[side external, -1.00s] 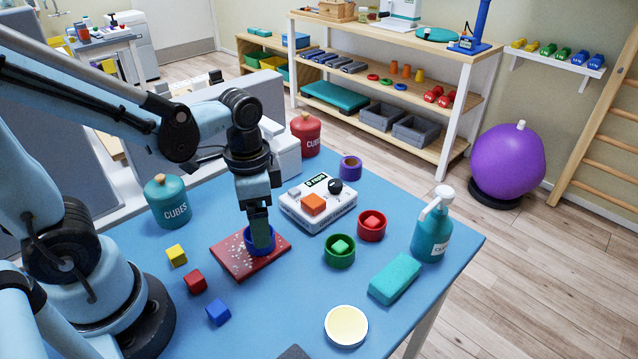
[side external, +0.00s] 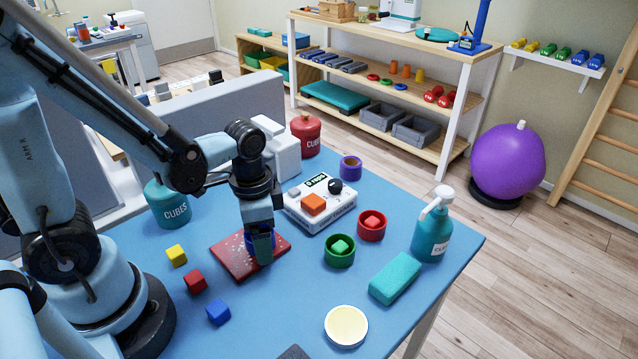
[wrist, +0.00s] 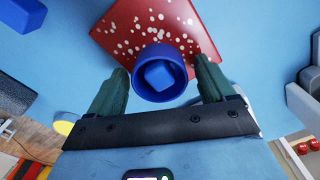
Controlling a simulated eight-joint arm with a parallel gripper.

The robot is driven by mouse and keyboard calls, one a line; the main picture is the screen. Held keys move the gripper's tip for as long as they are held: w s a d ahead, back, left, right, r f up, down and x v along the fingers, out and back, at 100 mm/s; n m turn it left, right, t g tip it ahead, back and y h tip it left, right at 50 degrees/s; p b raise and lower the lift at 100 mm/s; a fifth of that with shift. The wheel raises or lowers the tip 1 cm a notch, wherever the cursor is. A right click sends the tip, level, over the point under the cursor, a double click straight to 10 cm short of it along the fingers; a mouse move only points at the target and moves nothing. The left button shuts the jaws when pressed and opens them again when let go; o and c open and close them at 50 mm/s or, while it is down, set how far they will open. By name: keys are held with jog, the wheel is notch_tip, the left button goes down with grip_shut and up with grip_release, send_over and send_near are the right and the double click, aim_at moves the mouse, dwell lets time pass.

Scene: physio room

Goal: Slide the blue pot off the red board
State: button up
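The blue pot (wrist: 141,88) holds a blue cube (wrist: 159,74). It is upright at the edge of the speckled red board (wrist: 130,38); how much of its base rests on the board is hidden. In the side view the pot (side external: 250,241) is partly hidden behind my gripper (side external: 264,257), over the red board (side external: 228,260). In the wrist view my gripper (wrist: 160,67) is open, its dark green fingers on either side of the pot, with a gap visible on each side.
A yellow cube (side external: 176,254), red cube (side external: 195,281) and blue cube (side external: 218,312) lie left of the board. A green pot (side external: 339,258) and a red pot (side external: 371,232) stand right. A white box with knobs (side external: 318,211) stands behind.

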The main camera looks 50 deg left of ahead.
jog(key=c, duration=1)
jog(key=shift+o, duration=0.2)
jog(key=shift+d, duration=5.6)
jog(key=o, duration=1.2)
jog(key=shift+c, duration=0.2)
notch_tip(320, 180, up, 12)
